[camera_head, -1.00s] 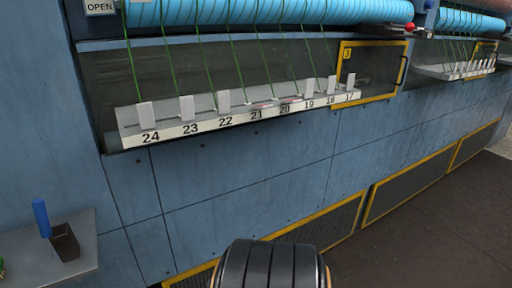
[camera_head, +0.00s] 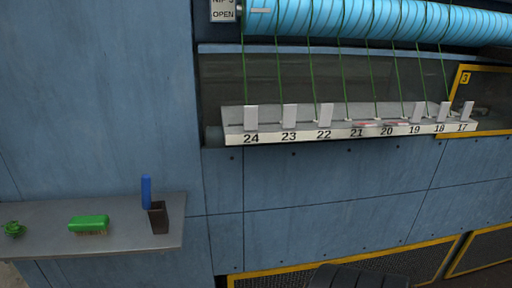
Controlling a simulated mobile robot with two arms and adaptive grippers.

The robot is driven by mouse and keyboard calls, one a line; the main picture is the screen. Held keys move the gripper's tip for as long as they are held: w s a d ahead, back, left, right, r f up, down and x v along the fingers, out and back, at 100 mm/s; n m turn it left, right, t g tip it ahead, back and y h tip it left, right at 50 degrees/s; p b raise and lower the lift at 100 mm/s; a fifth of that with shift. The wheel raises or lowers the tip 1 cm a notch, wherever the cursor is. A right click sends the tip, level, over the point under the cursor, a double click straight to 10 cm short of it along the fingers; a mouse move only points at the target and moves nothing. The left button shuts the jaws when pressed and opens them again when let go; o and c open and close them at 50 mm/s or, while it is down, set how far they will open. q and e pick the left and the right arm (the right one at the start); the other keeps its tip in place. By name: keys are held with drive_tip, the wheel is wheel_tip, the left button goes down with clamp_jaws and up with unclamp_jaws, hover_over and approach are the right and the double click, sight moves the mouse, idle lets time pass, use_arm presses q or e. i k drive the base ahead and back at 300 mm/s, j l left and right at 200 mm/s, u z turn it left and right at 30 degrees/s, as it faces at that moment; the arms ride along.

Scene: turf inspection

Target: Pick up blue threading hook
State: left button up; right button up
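A blue handle (camera_head: 146,190), which looks like the threading hook, stands upright at a small dark brown holder (camera_head: 158,217) near the right end of a grey shelf. Its lower end is hidden, and I cannot tell whether it sits inside the holder or behind it.
The grey shelf (camera_head: 40,238) also holds a green brush (camera_head: 89,224) and a small green tangle (camera_head: 14,229). A numbered white rail (camera_head: 300,136) with green yarns runs along the blue machine wall. A blue roller (camera_head: 380,20) lies above it. Yellow-framed grilles line the wall's foot.

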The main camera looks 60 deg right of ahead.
sight(146, 179)
drive_tip(key=k+l+z, duration=0.15)
drive_tip(key=l, duration=0.3)
drive_tip(key=k+l+z, duration=0.15)
drive_tip(key=l, duration=0.3)
drive_tip(key=l+z, duration=0.15)
drive_tip(key=l, duration=0.3)
